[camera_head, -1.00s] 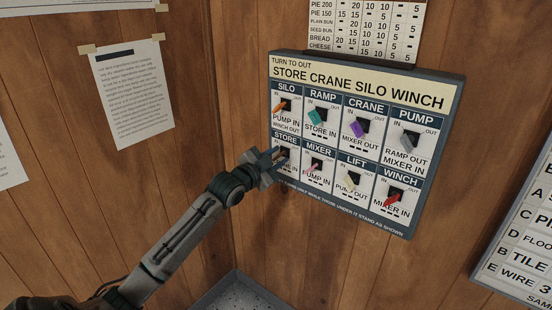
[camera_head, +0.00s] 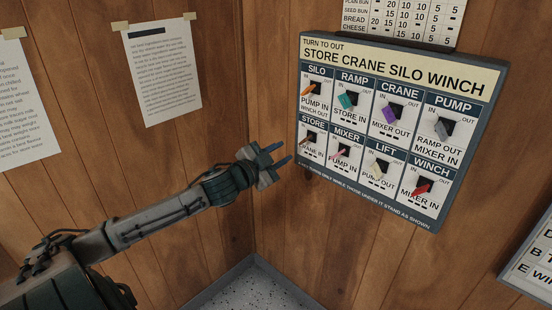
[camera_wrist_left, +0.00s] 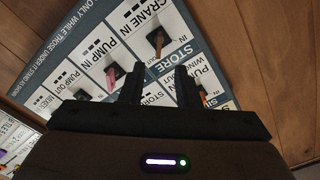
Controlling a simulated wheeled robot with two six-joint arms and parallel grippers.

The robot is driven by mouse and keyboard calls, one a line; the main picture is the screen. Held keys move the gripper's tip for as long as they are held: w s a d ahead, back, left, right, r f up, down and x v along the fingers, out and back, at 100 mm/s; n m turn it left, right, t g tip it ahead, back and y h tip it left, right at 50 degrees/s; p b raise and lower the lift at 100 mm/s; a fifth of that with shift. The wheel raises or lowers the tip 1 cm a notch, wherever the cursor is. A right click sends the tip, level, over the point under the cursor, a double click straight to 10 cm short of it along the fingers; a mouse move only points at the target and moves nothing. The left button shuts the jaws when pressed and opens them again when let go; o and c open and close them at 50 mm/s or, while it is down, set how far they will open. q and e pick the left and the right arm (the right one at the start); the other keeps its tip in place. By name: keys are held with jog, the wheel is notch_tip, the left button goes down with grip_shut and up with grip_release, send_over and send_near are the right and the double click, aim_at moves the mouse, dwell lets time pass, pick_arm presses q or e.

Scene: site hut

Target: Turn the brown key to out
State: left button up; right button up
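The key panel (camera_head: 402,62), headed "Store Crane Silo Winch", hangs on the wooden wall. The small brown key (camera_head: 309,138) sits in the STORE switch, at the left of the lower row. It also shows in the left wrist view (camera_wrist_left: 157,41), beyond the fingers and apart from them. At this size I cannot tell for sure whether it stands at in or out. My left gripper (camera_head: 280,154) is open and empty, just left of the panel's lower left edge, its fingertips apart. My right gripper is in neither view.
Neighbouring keys are close: orange SILO (camera_head: 308,89) above, pink MIXER (camera_head: 342,152) to the right. Teal (camera_head: 348,101), purple (camera_head: 388,115), grey (camera_head: 442,129), cream (camera_head: 377,172) and red (camera_head: 422,189) keys fill other switches. Another board (camera_head: 530,262) is lower right.

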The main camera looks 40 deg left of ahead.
pick_arm(q)
jog(key=shift+s+d, duration=0.1)
jog(key=shift+s, duration=0.6)
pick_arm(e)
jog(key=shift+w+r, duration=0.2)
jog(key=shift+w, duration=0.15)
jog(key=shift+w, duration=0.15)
